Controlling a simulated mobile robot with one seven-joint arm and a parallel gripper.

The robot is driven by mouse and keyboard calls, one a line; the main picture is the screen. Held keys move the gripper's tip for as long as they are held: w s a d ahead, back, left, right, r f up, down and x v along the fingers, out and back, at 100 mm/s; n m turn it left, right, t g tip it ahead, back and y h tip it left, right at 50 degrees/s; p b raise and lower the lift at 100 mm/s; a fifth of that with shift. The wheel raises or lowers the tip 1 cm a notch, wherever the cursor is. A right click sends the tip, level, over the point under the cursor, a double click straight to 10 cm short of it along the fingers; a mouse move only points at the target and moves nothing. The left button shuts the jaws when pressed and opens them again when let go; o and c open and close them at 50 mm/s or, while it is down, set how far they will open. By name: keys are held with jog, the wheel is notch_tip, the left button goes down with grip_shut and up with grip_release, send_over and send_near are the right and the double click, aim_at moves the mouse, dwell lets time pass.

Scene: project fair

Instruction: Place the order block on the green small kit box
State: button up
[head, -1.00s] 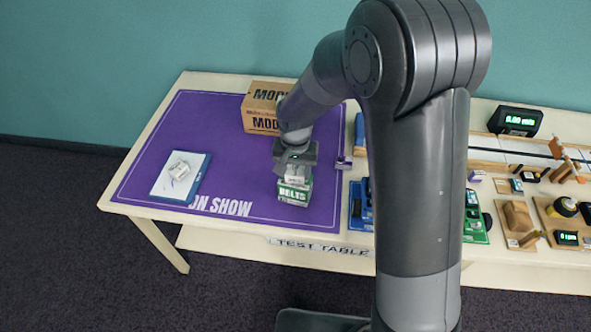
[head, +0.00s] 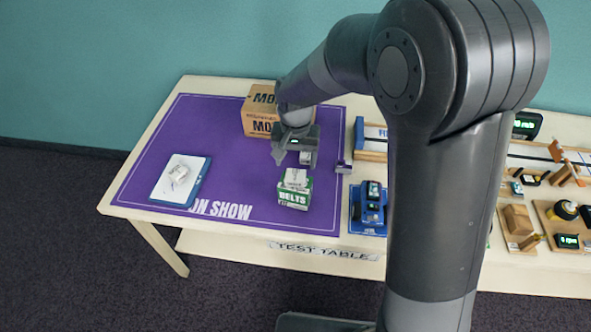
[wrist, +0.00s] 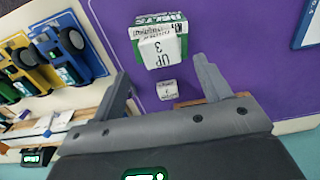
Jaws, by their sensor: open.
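A white block marked "UP 3", which I take as the order block (head: 296,177), rests on top of the green small kit box (head: 293,196) with "BELTS" on its front. In the wrist view the block (wrist: 164,50) shows its printed top, with part of the green box (wrist: 160,20) behind it. My gripper (head: 292,155) is open and empty, behind and above the block in the head view. In the wrist view my two fingers (wrist: 160,75) are spread, apart from the block.
A cardboard box (head: 258,110) stands at the back of the purple mat (head: 215,125). A small block (head: 343,167) sits at the mat's right edge. A white-and-blue pad (head: 180,180) lies on the left. A blue model (head: 370,205) stands right of the mat.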

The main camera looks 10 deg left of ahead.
aim_at(296, 175)
jog(key=shift+r, duration=2.8)
jog(key=s+d+r+t, duration=0.1)
jog(key=s+d+r, duration=0.35)
jog(key=d, duration=0.25)
jog(key=s+d+r+t, duration=0.2)
jog(key=s+d+r, duration=0.1)
jog(key=d+r, duration=0.35)
jog(key=s+d+r+t, duration=0.2)
jog(key=s+d, duration=0.7)
jog(key=s, duration=0.2)
jog(key=shift+s+d+t, duration=0.25)
jog(key=shift+t, duration=0.05)
jog(key=shift+o, duration=0.3)
jog(key=shift+r, duration=0.1)
